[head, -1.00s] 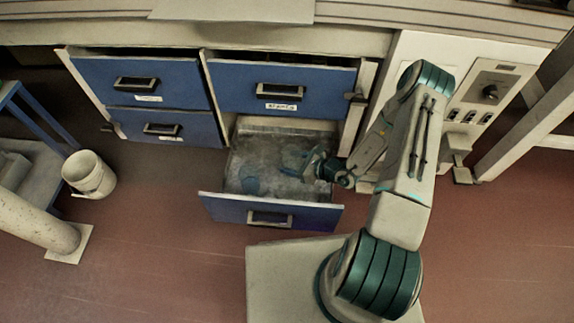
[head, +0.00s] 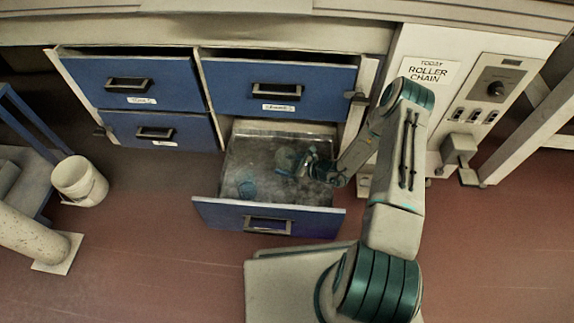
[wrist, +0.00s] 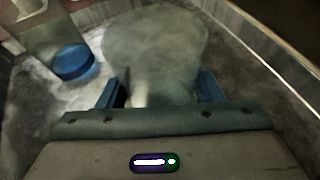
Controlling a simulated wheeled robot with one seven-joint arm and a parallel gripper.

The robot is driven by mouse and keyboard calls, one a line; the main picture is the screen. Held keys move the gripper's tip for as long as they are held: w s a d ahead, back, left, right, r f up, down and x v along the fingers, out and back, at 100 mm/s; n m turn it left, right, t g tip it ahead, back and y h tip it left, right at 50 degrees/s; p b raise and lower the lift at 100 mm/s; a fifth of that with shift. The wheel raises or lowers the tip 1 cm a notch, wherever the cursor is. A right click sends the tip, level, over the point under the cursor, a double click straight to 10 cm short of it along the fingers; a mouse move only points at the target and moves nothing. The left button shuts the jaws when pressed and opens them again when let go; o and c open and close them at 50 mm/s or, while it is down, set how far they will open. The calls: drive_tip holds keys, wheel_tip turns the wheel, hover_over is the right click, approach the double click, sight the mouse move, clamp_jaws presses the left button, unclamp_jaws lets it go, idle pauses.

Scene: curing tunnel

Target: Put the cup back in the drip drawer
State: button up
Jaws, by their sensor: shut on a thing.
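The drip drawer (head: 214,212) is the lower right drawer, pulled open, with a blue front and a grey, stained inside. My gripper (head: 306,165) reaches into the drawer from the right. In the wrist view my gripper (wrist: 158,92) has its two blue fingers shut on a pale, cloudy round cup (wrist: 155,40). The cup is low inside the drawer; I cannot tell whether it touches the floor. It shows small and dim in the head view (head: 286,160). The cup's lower side is hidden by my gripper.
A white bucket (head: 80,182) stands at left. A control panel (head: 490,92) is at right.

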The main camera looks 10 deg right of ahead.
drive_tip(key=shift+f, duration=0.2)
drive_tip(key=o, duration=1.1)
drive_tip(key=shift+c, duration=0.2)
drive_tip(key=shift+r, duration=0.15)
